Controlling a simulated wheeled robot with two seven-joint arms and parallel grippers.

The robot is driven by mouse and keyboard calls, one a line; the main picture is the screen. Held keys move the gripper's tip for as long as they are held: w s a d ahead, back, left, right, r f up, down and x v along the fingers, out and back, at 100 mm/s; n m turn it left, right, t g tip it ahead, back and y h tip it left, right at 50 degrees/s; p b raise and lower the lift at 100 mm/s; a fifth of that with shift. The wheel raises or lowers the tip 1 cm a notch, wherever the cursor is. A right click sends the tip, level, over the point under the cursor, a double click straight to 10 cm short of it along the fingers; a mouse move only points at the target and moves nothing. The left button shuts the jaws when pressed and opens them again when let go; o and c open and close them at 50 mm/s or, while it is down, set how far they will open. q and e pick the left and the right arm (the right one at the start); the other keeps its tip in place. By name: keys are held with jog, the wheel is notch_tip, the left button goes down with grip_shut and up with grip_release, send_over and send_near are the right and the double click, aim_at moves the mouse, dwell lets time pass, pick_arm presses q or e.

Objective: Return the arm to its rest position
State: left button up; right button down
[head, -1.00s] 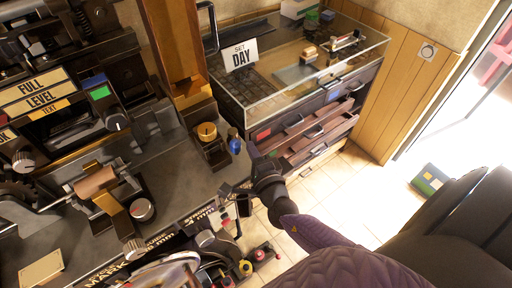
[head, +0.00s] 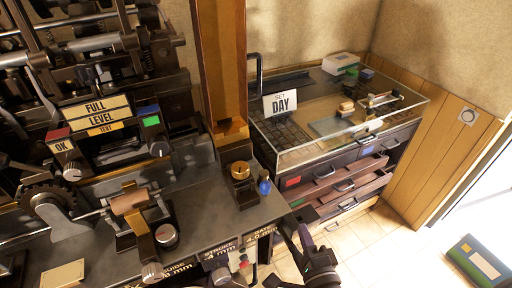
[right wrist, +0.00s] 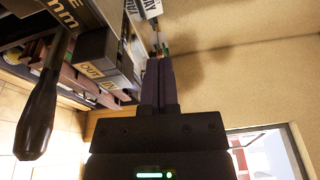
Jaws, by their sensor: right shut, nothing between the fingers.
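My right gripper (head: 291,228) shows at the bottom of the head view, with its dark wrist below it. It is in front of the press bench's right front corner and below the open drawers. In the right wrist view its two fingers (right wrist: 158,85) lie together with nothing between them. They point toward the plain beige wall and appear clear of any object. My left gripper is not in view.
The press (head: 95,120) and its bench (head: 205,225) fill the left. A glass-topped cabinet (head: 300,155) with open drawers (head: 345,183) stands at the back right. A black-handled lever (right wrist: 40,115) is close in the right wrist view.

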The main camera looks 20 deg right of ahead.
jog(key=s+d+r+m+g+h, duration=0.1)
jog(key=s+d+m+g+h, duration=0.3)
jog(key=m, duration=1.2)
jog(key=s+d+m+g+h, duration=0.1)
jog(key=m+g+h, duration=0.3)
jog(key=m, duration=1.2)
jog(key=s+a+f+m+g+y, duration=0.1)
jog(key=s+a+m+g+y, duration=0.2)
jog(key=a+m+y, duration=0.45)
jog(key=s+a+f+m+g+y, duration=0.1)
jog(key=s+a+m+g+y, duration=0.3)
jog(key=m, duration=0.6)
notch_tip(320, 180, down, 27)
jog(key=s+g+b, duration=0.1)
jog(key=s+b, duration=0.1)
jog(key=b, duration=0.6)
jog(key=s+d+f+b, duration=0.1)
jog(key=s+f+b, duration=0.2)
jog(key=s+f, duration=0.3)
jog(key=s+d+f+g+b, duration=0.1)
jog(key=s+f+b, duration=0.2)
jog(key=s+f, duration=0.4)
notch_tip(320, 180, down, 2)
jog(key=shift+s+d+f+n, duration=0.1)
jog(key=shift+s+d+n, duration=0.05)
jog(key=shift+d+n, duration=0.25)
jog(key=shift+h, duration=0.25)
